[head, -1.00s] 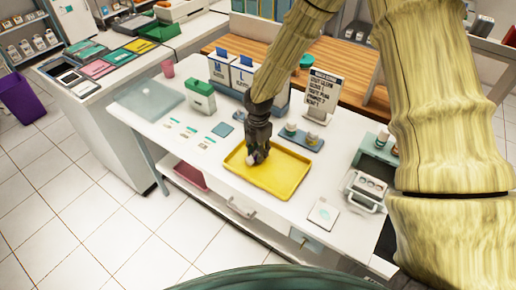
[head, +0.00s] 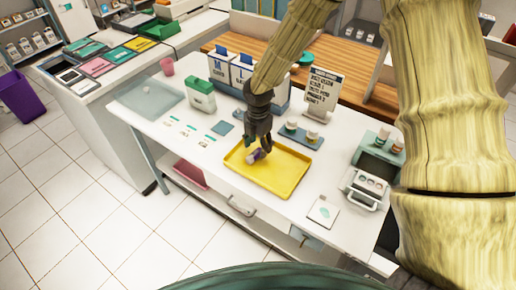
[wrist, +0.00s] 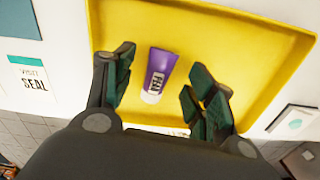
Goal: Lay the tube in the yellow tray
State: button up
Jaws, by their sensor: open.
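The yellow tray (head: 283,181) lies on the white table, and it fills much of the wrist view (wrist: 215,50). The tube (wrist: 158,75), purple with a white end and a dark-lettered label, lies on its side in the tray, near its left part in the head view (head: 255,157). My gripper (wrist: 155,92) is open above the tray, with its two dark green fingers apart on either side of the tube and a gap to each. In the head view my gripper (head: 260,147) is just over the tube and partly hides it.
A blue tray with small jars (head: 301,135) stands behind the yellow tray, beside a lettered sign (head: 321,92). A green-and-white box (head: 201,95) and flat cards (head: 190,132) lie to the left. A grey device (head: 367,185) stands to the right.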

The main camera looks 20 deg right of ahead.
notch_tip(320, 180, up, 10)
jog(key=shift+f, duration=0.2)
dwell(0.7)
